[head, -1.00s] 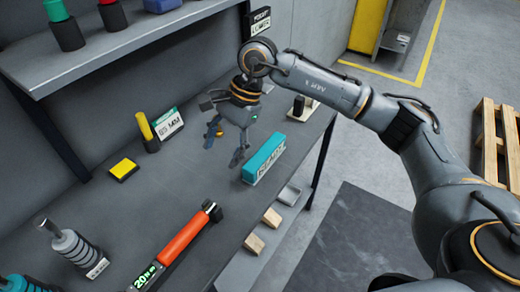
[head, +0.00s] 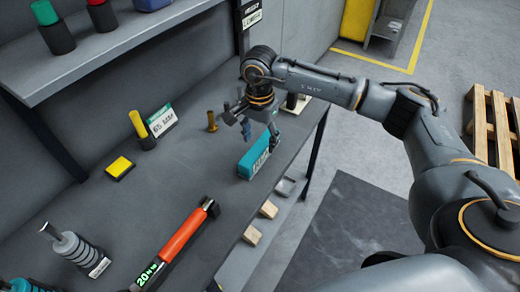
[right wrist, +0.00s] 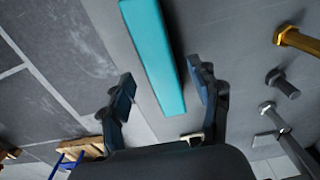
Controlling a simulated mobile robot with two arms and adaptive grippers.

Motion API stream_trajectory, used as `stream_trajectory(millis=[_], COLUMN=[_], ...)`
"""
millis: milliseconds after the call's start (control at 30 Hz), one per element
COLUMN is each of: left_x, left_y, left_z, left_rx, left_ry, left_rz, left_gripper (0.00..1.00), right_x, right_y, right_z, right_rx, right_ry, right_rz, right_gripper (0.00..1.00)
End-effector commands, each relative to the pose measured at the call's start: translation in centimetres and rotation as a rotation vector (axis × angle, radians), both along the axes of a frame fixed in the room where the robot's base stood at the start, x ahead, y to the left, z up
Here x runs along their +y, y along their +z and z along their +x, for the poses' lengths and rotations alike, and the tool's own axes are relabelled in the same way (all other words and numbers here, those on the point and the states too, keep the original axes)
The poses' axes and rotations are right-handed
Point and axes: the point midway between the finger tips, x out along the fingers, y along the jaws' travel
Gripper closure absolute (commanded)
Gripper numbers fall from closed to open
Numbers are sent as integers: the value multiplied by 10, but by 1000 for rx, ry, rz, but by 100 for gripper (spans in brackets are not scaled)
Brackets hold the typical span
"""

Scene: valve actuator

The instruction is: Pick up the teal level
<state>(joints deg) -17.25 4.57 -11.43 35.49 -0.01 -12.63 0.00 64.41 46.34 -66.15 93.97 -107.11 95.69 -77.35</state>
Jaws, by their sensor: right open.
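The teal level (head: 256,158) is a teal block lying near the right edge of the grey workbench in the head view. It also shows as a long teal bar (right wrist: 155,55) in the right wrist view, ahead of and between the fingers. My right gripper (head: 260,142) is open just above the level, with its fingers pointing down around it in the head view; part of the level's top is hidden by them. My left gripper is not in view.
An orange torque tool (head: 182,238) lies at the front of the bench. A brass bolt (head: 212,122) stands left of the level. A yellow block (head: 120,168) and a yellow-handled tool (head: 141,127) are farther left.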

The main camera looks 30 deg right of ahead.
Motion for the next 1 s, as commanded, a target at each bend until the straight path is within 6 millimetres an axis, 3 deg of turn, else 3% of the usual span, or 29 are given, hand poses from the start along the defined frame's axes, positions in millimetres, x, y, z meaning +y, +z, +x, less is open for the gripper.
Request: stream_trajectory(millis=[133, 300, 567, 867, 1000], left_x=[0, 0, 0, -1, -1], left_y=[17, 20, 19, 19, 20], left_z=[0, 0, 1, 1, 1], left_rx=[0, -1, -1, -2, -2], left_ry=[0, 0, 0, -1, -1], left_rz=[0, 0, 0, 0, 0], left_gripper=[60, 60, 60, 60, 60], right_x=[-2, -3, -2, -2, -2], right_y=[-20, -41, -45, -45, -44], right_z=[0, 1, 1, 1, 2], right_rx=[7, 3, 1, 1, 0], right_ry=[-1, 0, 1, 0, 0], right_rz=[0, -1, -1, 0, 1], right_gripper=[38, 38, 38, 97, 100])
